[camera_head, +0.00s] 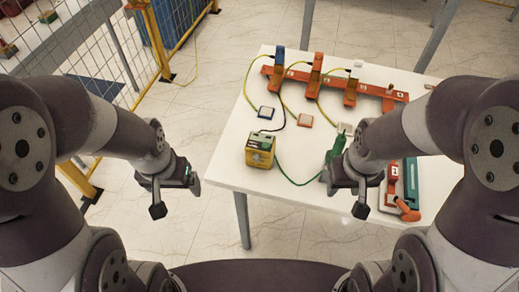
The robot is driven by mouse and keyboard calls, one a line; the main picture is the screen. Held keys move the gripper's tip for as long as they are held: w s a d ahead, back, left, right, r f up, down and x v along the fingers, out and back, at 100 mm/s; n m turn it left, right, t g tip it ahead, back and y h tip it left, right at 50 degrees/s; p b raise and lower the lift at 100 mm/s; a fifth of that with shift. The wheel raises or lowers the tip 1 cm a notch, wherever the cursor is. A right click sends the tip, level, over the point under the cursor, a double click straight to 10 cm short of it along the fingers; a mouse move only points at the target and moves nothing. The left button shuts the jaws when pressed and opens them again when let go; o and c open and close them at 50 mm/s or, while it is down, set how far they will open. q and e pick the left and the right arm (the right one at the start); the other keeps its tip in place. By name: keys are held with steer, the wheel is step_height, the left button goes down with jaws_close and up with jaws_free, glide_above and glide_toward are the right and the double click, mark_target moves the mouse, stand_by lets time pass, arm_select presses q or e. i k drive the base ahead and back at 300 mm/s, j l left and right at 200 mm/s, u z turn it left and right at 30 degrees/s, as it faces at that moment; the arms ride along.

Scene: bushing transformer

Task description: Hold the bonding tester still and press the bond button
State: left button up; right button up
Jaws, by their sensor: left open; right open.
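The bonding tester (261,150) is a small yellow and green box with a dark display on its top. It stands upright near the left front part of the white table, with a dark lead and a green lead running from it. A bond button is too small to make out. My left gripper (172,195) is open and empty, off the table's left edge and left of the tester. My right gripper (350,192) is open over the table's front edge, right of the tester and apart from it. It hides part of the table behind it.
An orange bar (335,79) with upright orange and blue clamps lies along the back of the white table (225,160). Small pads on yellow cables lie before it. A green clamp (337,148) is beside my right gripper. An orange-handled tool (405,209) lies at front right.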

mark_target(265, 145)
steer(key=l+u, duration=0.7)
steer(key=l, duration=0.25)
steer(key=k, duration=0.05)
